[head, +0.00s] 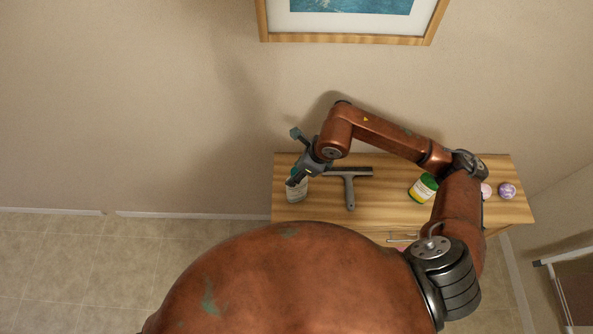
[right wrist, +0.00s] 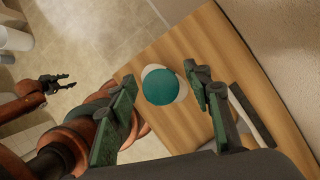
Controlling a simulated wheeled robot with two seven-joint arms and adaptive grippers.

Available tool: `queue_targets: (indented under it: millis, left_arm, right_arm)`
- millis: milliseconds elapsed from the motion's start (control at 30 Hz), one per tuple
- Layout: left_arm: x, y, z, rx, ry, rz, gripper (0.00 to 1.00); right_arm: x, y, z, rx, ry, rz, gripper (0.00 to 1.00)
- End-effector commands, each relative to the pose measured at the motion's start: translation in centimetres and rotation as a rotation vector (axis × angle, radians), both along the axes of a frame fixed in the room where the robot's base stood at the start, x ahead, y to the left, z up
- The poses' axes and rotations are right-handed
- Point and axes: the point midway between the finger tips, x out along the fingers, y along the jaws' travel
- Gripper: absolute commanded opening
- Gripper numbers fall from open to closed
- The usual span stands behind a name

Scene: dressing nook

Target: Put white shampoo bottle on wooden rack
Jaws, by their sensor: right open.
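The white shampoo bottle (head: 298,190) stands at the left end of the wooden table, partly hidden by my right gripper (head: 295,159). In the right wrist view, the bottle's round teal cap (right wrist: 160,87) shows from above, with a pale rim of the bottle around it. It lies between the two spread fingers of my right gripper (right wrist: 165,80), with gaps on both sides. My right gripper is open and empty. My left gripper (right wrist: 63,81) shows far off in the right wrist view, its fingers apart and empty. I cannot make out a wooden rack for certain.
A grey squeegee (head: 350,190) lies just right of the bottle on the wooden table (head: 385,213). A green jar with a yellow label (head: 422,189) and a purple ball (head: 507,190) are farther right. A metal-framed stand (head: 555,285) is at the lower right. The wall is behind.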

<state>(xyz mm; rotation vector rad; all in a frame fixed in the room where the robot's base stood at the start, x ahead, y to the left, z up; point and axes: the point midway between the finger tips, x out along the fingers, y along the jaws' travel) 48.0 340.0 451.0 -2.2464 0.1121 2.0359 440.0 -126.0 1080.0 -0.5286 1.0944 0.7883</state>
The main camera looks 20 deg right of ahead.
Motion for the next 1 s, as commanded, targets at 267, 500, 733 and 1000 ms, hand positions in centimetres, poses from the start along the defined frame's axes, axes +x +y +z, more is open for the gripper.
queue_targets:
  millis: [267,500,733,1000]
  left_arm:
    - [0.0,0.0,-0.1,0.000,0.000,0.000,0.40]
    - [-0.1,0.0,-1.3,0.000,0.002,0.000,0.40]
    - [-0.2,0.0,-2.0,0.000,0.003,0.000,0.40]
    - [-0.2,0.0,-2.2,0.001,0.004,0.000,0.40]
  right_arm:
    - [-0.2,-0.5,1.5,0.000,-0.005,0.000,0.46]
    - [-1.4,-2.0,6.1,-0.002,-0.005,0.000,0.46]
    - [-2.4,-3.2,9.9,-0.002,-0.004,-0.002,0.46]
    - [-2.9,-3.6,11.3,-0.001,-0.001,0.000,0.46]
